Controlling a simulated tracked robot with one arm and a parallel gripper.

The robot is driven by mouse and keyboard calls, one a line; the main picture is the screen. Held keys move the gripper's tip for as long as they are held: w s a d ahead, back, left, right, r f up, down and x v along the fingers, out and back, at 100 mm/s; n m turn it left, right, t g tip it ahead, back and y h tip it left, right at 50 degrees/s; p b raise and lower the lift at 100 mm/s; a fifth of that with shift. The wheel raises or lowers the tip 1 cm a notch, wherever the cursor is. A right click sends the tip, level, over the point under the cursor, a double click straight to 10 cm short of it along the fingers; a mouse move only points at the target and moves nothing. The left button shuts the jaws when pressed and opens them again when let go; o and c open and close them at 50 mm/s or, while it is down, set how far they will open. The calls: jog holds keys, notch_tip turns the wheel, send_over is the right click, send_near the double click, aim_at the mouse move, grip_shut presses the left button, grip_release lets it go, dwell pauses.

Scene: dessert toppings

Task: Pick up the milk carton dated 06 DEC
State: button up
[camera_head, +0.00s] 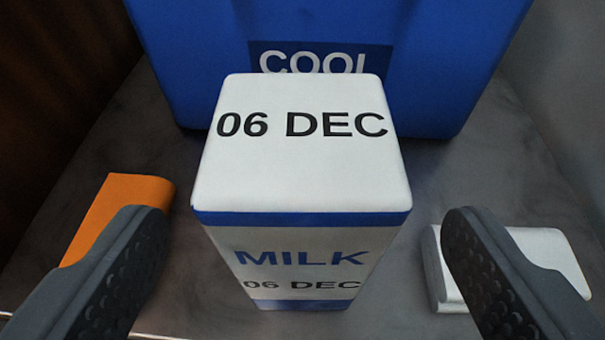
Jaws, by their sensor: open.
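The milk carton (300,175) is white with a blue band, and stands upright in the middle of the view. Its top reads "06 DEC", and its front reads "MILK" with "06 DEC" below. My gripper (302,225) is open, with one dark finger to the left of the carton and one to the right. Gaps show between both fingers and the carton in the picture, and nothing is between the fingers except the carton in view. I cannot tell how far the fingertips are from it in depth.
A large blue box (480,60) marked "COOL" stands right behind the carton. An orange object (115,205) lies to the left, partly behind the left finger. A white object (550,250) lies to the right, partly behind the right finger. Grey surface shows between them.

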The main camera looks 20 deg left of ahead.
jog(key=shift+b+x, duration=1.5)
jog(key=shift+x, duration=1.45)
jog(key=shift+s+f, duration=0.1)
jog(key=shift+f, duration=0.05)
jog(key=c, duration=1.4)
jog(key=shift+c, duration=0.2)
